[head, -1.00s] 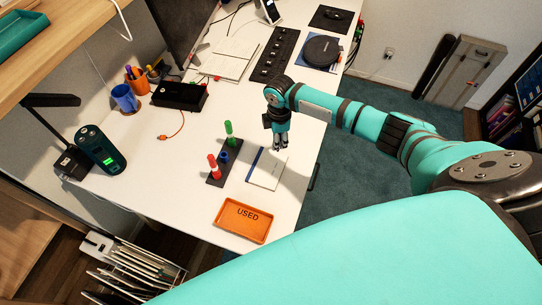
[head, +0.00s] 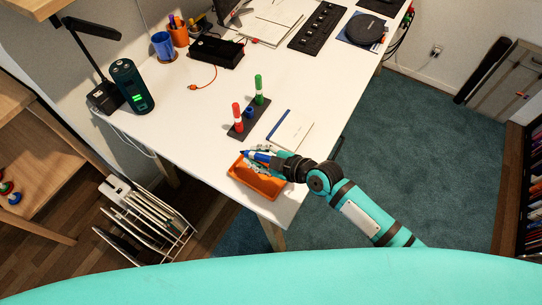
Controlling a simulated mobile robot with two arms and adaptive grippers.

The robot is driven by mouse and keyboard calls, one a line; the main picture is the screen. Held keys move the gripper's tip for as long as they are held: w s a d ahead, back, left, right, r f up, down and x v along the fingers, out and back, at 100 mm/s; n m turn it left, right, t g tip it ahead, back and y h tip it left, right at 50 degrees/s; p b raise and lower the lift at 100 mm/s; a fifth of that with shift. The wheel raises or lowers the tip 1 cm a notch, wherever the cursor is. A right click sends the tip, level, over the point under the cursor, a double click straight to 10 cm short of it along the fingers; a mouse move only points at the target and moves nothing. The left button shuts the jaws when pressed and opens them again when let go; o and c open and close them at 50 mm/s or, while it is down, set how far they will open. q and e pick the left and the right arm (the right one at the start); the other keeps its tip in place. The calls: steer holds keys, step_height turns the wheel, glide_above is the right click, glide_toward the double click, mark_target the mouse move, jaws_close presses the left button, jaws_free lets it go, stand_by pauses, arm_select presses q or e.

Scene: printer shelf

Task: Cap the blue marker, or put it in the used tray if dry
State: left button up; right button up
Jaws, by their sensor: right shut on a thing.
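My right gripper (head: 265,162) is above the orange used tray (head: 240,177) at the near edge of the white table. It is shut on the blue marker (head: 257,157), which lies roughly level, its blue end pointing left. The gripper and marker hide part of the tray; I cannot tell whether the marker touches it. A dark marker stand (head: 236,132) sits behind the tray. It holds an upright red marker (head: 237,112), an upright green marker (head: 259,86) and a short blue cap (head: 249,112) between them. My left gripper is not in view.
A white notepad (head: 292,131) with a blue edge lies right of the stand. Table left of the stand is clear.

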steer(key=shift+w+f+b, duration=0.25)
steer(key=shift+f+b, duration=0.3)
steer(key=shift+f, duration=0.3)
steer(key=shift+s+f+b, duration=0.15)
steer(key=shift+f+b, duration=0.65)
steer(key=shift+f, duration=0.15)
step_height(320, 180, down, 2)
steer(key=shift+f+b, duration=0.1)
steer(key=shift+b, duration=0.75)
step_height(320, 180, down, 3)
steer(key=b, duration=0.3)
steer(key=shift+f, duration=0.15)
steer(key=o, duration=0.9)
steer(key=shift+o, duration=0.2)
